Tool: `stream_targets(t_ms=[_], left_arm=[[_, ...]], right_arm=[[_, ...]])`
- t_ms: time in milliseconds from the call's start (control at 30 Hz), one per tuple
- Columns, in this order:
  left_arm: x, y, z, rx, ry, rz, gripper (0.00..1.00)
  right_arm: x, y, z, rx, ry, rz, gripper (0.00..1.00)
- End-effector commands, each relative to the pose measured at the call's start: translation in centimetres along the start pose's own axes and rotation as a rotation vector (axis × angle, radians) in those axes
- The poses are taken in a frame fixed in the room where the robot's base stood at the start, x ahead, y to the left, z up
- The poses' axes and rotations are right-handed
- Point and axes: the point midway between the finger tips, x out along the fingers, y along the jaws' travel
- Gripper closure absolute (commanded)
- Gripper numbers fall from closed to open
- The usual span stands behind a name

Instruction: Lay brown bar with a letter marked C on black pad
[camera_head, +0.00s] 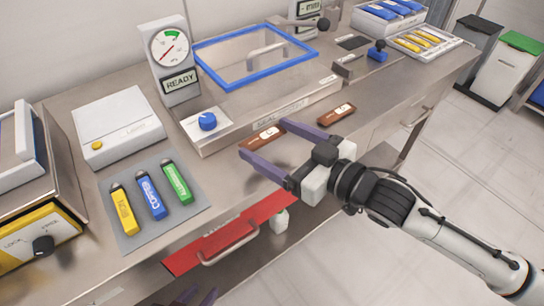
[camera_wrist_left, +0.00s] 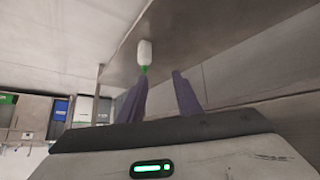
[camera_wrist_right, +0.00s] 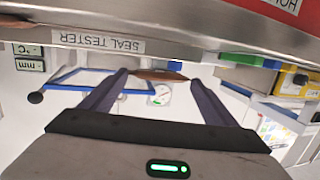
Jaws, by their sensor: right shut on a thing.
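A brown bar (camera_head: 263,137) with a pale round mark, its letter too small to read surely, is held lengthwise between the fingertips of my right gripper (camera_head: 265,139). In the right wrist view the bar (camera_wrist_right: 160,75) spans the two fingertips. A second brown bar (camera_head: 336,115) with a small pale mark lies on the steel counter to the right. A small flat black pad (camera_head: 353,42) lies at the back right of the counter. My left gripper (camera_wrist_left: 160,82) is open and empty; in the head view only its fingertips show at the bottom edge.
A sealing device with a blue-framed lid (camera_head: 256,57) stands behind the held bar. A grey mat (camera_head: 130,238) with yellow, blue and green bars lies at left. A dark lever block (camera_head: 346,62) and a tray of yellow bars (camera_head: 427,40) are at back right. A red drawer (camera_head: 230,236) is below.

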Motion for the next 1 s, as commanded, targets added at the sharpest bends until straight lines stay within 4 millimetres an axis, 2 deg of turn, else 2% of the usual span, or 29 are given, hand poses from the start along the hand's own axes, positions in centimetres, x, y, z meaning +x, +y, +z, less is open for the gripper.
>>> stream_targets(t_ms=[200,333,800,833,933,1000], left_arm=[[0.2,0.0,0.2,0.000,0.000,0.000,0.69],[-0.4,0.1,-0.3,0.000,-0.002,0.000,0.69],[-0.2,0.0,-0.1,0.000,0.000,0.000,0.69],[-0.2,0.0,-0.1,0.000,0.000,0.000,0.69],[-0.2,0.0,-0.2,0.000,0.000,0.000,0.69],[-0.2,0.0,-0.2,0.000,0.000,0.000,0.69]], right_arm=[[0.5,-0.1,3.2,0.002,-0.003,0.000,0.40],[0.7,-0.1,4.4,0.001,-0.001,0.000,0.40],[0.8,0.0,5.2,-0.001,0.001,0.000,0.40],[0.8,0.0,5.2,-0.001,0.001,0.000,0.15],[0.8,0.0,5.2,-0.001,0.001,0.000,0.00],[0.8,0.0,5.2,-0.001,0.001,0.000,0.00]])
